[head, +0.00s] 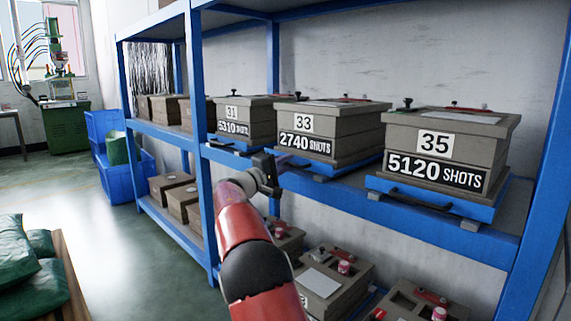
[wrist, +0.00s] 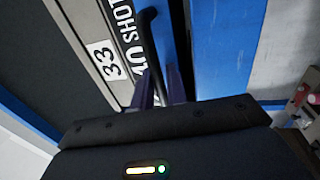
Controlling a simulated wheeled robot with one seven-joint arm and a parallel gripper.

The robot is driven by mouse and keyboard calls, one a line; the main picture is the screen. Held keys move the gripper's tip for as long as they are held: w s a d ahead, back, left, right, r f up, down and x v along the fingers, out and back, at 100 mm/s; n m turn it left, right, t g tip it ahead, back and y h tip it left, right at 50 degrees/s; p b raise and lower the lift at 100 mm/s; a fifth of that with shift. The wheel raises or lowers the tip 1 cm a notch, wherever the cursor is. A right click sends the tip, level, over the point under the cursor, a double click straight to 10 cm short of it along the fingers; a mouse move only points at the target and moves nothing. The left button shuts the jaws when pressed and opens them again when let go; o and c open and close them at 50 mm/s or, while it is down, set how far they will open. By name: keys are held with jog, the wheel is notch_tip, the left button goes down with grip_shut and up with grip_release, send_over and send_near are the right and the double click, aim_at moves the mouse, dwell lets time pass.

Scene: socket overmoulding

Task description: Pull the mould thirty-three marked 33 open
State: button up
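Mould thirty-three (head: 350,125) is a grey-brown box with a white 33 plate and a "2740 SHOTS" plate. It sits on a blue tray on the upper shelf, between moulds 31 and 35, and its lid is down. In the wrist view its front face (wrist: 87,18) fills the upper left, with the 33 plate turned sideways. A black bar handle (wrist: 149,28) runs along its front. My gripper (wrist: 161,85) has its two purple fingers close on either side of this handle, shut on it. In the head view my gripper (head: 272,172) is at the shelf edge, low beside the mould; its fingertips are hard to see.
Mould 31 (head: 243,117) stands to the left and mould 35 (head: 435,150) to the right, on the same blue rack (head: 204,130). More moulds (head: 332,285) lie on the lower shelf. Blue crates (head: 120,181) stand further left.

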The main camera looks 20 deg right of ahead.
grip_shut()
